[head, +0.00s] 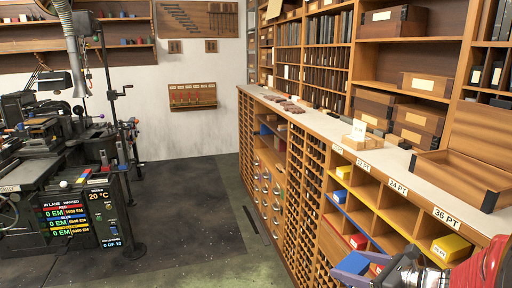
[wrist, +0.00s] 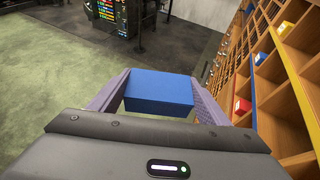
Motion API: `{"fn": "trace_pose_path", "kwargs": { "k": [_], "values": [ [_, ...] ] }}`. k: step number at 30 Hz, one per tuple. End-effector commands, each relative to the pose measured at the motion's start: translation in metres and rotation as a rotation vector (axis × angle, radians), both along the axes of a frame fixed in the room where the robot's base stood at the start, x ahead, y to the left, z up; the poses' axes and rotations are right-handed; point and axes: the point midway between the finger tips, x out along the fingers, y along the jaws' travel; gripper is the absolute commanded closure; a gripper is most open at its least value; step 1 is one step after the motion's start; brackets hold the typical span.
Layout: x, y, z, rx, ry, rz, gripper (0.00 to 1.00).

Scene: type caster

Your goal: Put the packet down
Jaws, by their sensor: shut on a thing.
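My gripper (wrist: 160,92) is shut on a blue packet (wrist: 160,90), a plain box held between its two purple fingers in the wrist view. Green-grey floor shows beyond the packet, and the rack of pigeonholes (wrist: 300,65) is apart from it on the right. Part of my arm fills the lower right corner.
The rack holds yellow (head: 450,247), blue (head: 340,196) and red (head: 357,241) packets; its labels include 24 PT and 36 PT. The countertop (head: 308,117) bears a small box and an open wooden tray (head: 460,180). A dark machine (head: 60,180) stands left; the floor between is clear.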

Motion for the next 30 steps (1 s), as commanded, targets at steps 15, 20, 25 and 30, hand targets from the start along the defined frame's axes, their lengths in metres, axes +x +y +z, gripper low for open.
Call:
{"fn": "trace_pose_path", "kwargs": {
  "k": [15,20,25,30],
  "values": [
    [0.011,0.055,-0.099,0.006,0.002,0.145,0.74],
    [0.013,0.070,-0.127,0.005,0.003,0.186,0.74],
    [0.017,0.085,-0.155,0.004,0.001,0.226,0.74],
    [0.018,0.095,-0.172,0.003,0.000,0.252,0.74]
  ]
}}
